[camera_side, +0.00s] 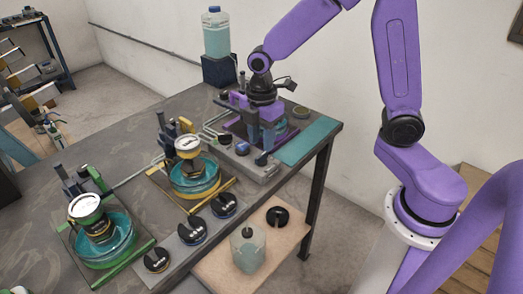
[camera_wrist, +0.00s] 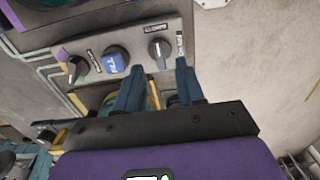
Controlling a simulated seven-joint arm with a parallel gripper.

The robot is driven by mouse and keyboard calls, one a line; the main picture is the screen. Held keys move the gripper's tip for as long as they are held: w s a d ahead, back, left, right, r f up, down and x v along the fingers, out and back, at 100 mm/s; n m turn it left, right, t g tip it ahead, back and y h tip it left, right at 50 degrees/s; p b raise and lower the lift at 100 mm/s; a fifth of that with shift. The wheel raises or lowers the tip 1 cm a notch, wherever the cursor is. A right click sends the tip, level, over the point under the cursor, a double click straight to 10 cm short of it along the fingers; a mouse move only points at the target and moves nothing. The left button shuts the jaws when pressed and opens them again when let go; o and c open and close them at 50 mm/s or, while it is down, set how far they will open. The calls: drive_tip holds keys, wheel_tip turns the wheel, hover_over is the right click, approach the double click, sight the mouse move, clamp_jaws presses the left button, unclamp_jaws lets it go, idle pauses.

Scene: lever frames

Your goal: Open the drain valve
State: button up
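My gripper (camera_wrist: 161,70) has its two blue fingers spread apart over a grey control panel (camera_wrist: 205,55) in the wrist view. A grey-black knob (camera_wrist: 159,52) with a light pointer line lies between and just beyond the fingertips; I cannot tell if they touch it. Small labels beside this knob are too blurred to read surely, so I cannot confirm which control is the drain valve. A blue knob (camera_wrist: 115,60) and a dark knob with a purple mark (camera_wrist: 76,69) are to its left. In the side view my gripper (camera_side: 263,142) is down at the purple station, hiding part of the panel (camera_side: 245,165).
A yellow-framed station (camera_side: 194,178) and a green-framed station (camera_side: 103,240) with gauges stand left along the bench (camera_side: 115,145). Several black knobs (camera_side: 192,231) line its front. A jug (camera_side: 247,250) and black disc (camera_side: 277,216) sit on a lower shelf. A teal mat (camera_side: 308,140) lies right.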

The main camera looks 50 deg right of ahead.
sight(261, 155)
drive_tip(key=shift+f, duration=2.25)
clamp_jaws()
